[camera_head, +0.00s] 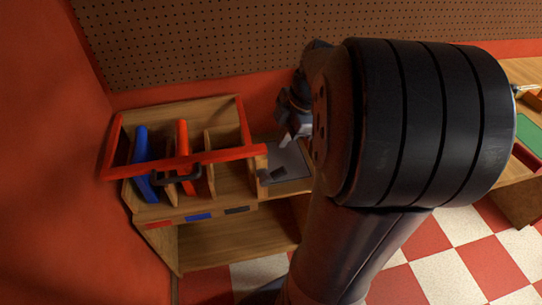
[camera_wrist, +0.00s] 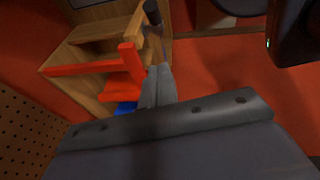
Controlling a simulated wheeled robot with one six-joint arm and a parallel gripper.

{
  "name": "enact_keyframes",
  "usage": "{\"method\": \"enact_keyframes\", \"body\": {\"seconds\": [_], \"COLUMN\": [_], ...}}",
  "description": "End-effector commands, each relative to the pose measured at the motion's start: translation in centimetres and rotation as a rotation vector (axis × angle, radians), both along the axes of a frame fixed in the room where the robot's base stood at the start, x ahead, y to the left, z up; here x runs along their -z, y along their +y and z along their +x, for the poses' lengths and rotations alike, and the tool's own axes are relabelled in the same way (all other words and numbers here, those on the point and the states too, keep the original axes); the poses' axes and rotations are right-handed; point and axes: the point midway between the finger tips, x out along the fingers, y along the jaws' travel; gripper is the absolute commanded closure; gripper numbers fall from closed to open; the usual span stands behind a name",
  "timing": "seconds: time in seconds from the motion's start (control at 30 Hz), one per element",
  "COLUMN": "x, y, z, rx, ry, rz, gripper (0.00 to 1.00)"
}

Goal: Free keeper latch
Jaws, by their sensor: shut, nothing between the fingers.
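A wooden rack with a red frame (camera_head: 225,156) stands at the left in the head view. A dark handle-like piece (camera_head: 177,178) sits at the front of its red bar; I cannot tell whether this is the keeper latch. My gripper (camera_head: 284,140) is shut and empty, just right of the rack, above a grey plate. In the wrist view my gripper's closed fingertips (camera_wrist: 157,72) are close to the end of the red frame (camera_wrist: 127,56). A black cylindrical knob (camera_wrist: 152,12) shows beyond the fingertips. My arm hides part of the head view.
The rack holds a blue piece (camera_head: 144,160) and an orange piece (camera_head: 182,145) between wooden dividers. The grey plate (camera_head: 290,170) has a small dark item on it. A brown pegboard (camera_head: 200,45) is behind. A green panel (camera_head: 530,134) lies at the far right.

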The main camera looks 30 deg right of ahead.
Motion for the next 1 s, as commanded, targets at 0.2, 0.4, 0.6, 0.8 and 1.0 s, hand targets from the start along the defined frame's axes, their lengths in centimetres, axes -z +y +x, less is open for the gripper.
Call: {"method": "enact_keyframes", "body": {"seconds": [0.2,0.4,0.6,0.8,1.0], "x": [3.3,7.4,10.8,12.4,12.8], "y": [0.8,1.8,1.4,0.4,0.1], "z": [0.6,1.5,2.1,2.2,2.2], "rx": [-0.003,-0.002,0.004,0.004,0.002], "ry": [0.006,0.006,0.005,0.003,0.000], "rz": [0.004,0.005,0.004,0.003,0.001], "gripper": [1.00,1.00,1.00,1.00,1.00]}}
